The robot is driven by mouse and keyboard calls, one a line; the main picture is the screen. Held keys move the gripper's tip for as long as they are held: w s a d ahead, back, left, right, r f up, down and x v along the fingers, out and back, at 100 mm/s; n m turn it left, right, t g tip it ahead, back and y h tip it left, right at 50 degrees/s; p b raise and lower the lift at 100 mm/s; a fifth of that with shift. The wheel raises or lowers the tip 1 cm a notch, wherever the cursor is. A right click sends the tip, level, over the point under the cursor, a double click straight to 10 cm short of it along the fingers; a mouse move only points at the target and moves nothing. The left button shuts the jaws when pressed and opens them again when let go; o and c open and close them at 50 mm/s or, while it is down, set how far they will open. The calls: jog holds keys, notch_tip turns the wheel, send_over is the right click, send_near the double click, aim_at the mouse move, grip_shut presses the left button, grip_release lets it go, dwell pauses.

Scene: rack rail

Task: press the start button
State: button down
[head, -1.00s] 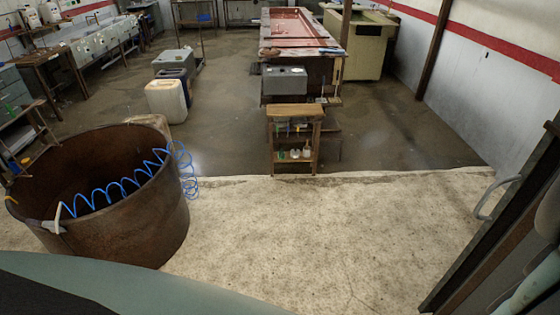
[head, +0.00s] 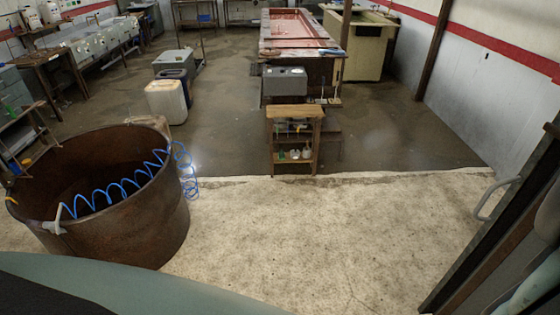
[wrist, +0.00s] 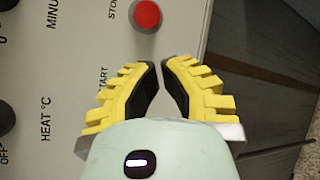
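In the wrist view a light grey control panel (wrist: 85,55) fills the left and middle. A round red button (wrist: 146,15) sits on it beside the label STOP. The label START (wrist: 103,78) shows lower down, partly covered by the left yellow finger. No start button is visible; the fingers hide the panel beside this label. My gripper (wrist: 161,62) has its yellow fingers drawn together, with only a narrow gap between the tips and nothing held. The tips lie below the red button in the picture. I cannot tell whether they touch the panel. The head view does not show the gripper.
Dark knobs (wrist: 6,117) and HEAT and MINUTES labels are at the panel's left. In the head view a rusty round tub (head: 125,225) with a blue coiled hose stands left, and a small wooden shelf (head: 295,112) stands ahead. The pale floor (head: 310,230) between is clear.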

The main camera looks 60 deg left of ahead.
jog(key=shift+a, duration=0.1)
jog(key=s, duration=0.1)
jog(key=s+a, duration=0.2)
jog(key=s, duration=0.1)
jog(key=shift+s+a, duration=0.1)
jog(key=shift+a, duration=0.15)
dwell(0.8)
